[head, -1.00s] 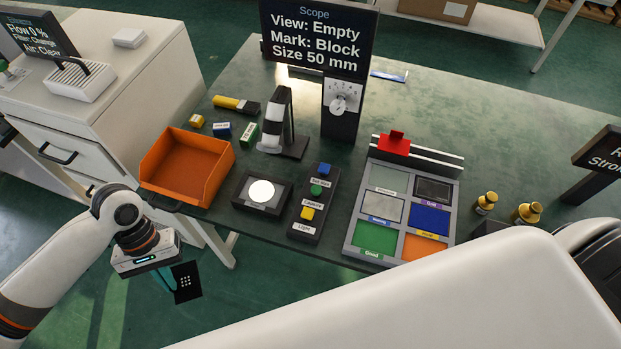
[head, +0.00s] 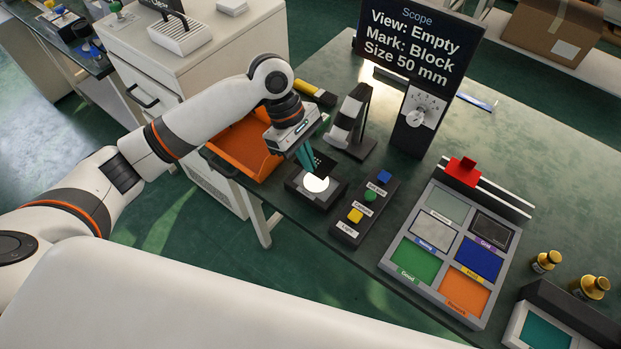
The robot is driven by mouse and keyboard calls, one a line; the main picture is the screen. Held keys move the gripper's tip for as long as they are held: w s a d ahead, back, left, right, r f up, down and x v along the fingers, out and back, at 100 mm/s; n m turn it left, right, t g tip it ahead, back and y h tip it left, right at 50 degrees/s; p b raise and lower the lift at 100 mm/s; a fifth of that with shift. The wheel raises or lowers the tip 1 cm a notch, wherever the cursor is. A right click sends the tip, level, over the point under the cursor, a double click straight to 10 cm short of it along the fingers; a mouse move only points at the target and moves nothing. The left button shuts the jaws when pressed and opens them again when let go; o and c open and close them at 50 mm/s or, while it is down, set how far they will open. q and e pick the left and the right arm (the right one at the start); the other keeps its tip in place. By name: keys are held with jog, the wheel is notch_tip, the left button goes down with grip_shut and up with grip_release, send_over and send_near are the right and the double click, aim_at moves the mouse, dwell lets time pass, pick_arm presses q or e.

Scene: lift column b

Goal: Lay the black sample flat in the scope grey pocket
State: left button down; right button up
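The black sample (head: 324,165), a thin square card with white dots, is in my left gripper (head: 308,160). The gripper's teal fingers appear shut on its edge and hide part of it. The sample is tilted, not flat, just above or at the back of the scope's lit round stage (head: 316,183); I cannot tell whether it touches. The pocket tray (head: 391,262) at the right has several coloured pockets, among them a light grey pocket (head: 432,236), a grey-green pocket (head: 447,207) and a dark grey one (head: 491,231). My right gripper is not in view.
An orange bin (head: 245,145) is behind my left gripper. The scope stand (head: 350,125) and a button box (head: 365,210) are close to the stage. The scope screen (head: 420,40) reads "View: Empty". Brass bottles (head: 545,262) stand right of the tray.

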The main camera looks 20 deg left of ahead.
pick_arm(q)
notch_tip(320, 180, down, 8)
jog(key=shift+r, duration=0.25)
jog(key=c, duration=1.6)
grip_release()
jog(key=shift+c, duration=0.2)
jog(key=v, duration=1.2)
jog(key=shift+d, duration=0.1)
